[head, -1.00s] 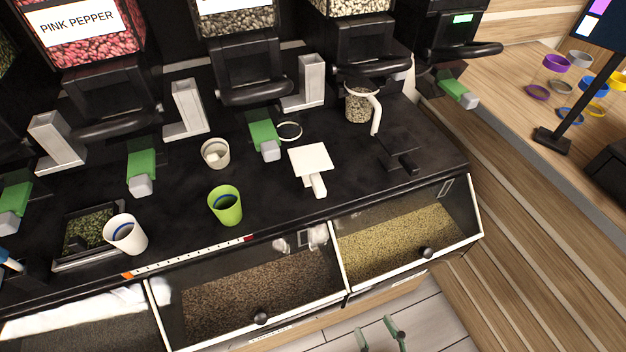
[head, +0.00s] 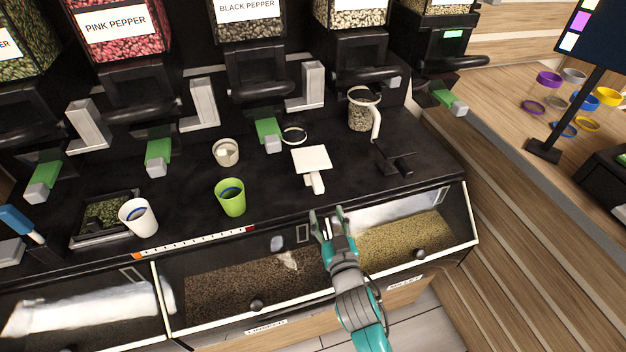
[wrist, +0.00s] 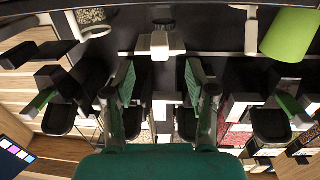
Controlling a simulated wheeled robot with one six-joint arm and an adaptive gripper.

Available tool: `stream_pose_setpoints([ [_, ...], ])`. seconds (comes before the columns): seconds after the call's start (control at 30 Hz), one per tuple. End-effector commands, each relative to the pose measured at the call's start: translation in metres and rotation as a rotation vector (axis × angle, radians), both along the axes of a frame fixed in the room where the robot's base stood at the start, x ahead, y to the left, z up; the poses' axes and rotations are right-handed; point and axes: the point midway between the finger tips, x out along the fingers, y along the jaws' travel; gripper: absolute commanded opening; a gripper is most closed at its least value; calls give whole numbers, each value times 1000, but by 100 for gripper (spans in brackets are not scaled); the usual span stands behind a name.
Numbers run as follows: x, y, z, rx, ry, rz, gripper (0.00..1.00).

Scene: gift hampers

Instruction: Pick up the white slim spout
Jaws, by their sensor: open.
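The piece that best fits the white slim spout is a white square plate with a narrow stem (head: 312,162), on the black counter right of the green cup. The stem points to the counter's front edge. In the wrist view it appears as a white T-shaped piece (wrist: 160,42) at top centre, beyond and between my fingertips. My gripper (head: 328,218) is open and empty, in front of the stem near the counter's front edge, apart from it. Both fingers of my gripper (wrist: 160,80) show spread in the wrist view.
A green cup (head: 230,200), a white cup (head: 140,220) and a small pale cup (head: 226,153) stand to the left. A jar with a white handle (head: 362,115) stands behind right, and a black holder (head: 395,157) at right. Dispensers line the back.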

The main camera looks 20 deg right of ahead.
Motion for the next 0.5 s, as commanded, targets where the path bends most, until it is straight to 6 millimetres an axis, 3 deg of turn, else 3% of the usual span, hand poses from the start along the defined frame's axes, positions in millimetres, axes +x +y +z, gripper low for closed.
stream_pose_setpoints([
  [0.17,18,0,10,3,-10,-9,56],
  [0.5,61,-4,10,3,-11,-10,56],
])
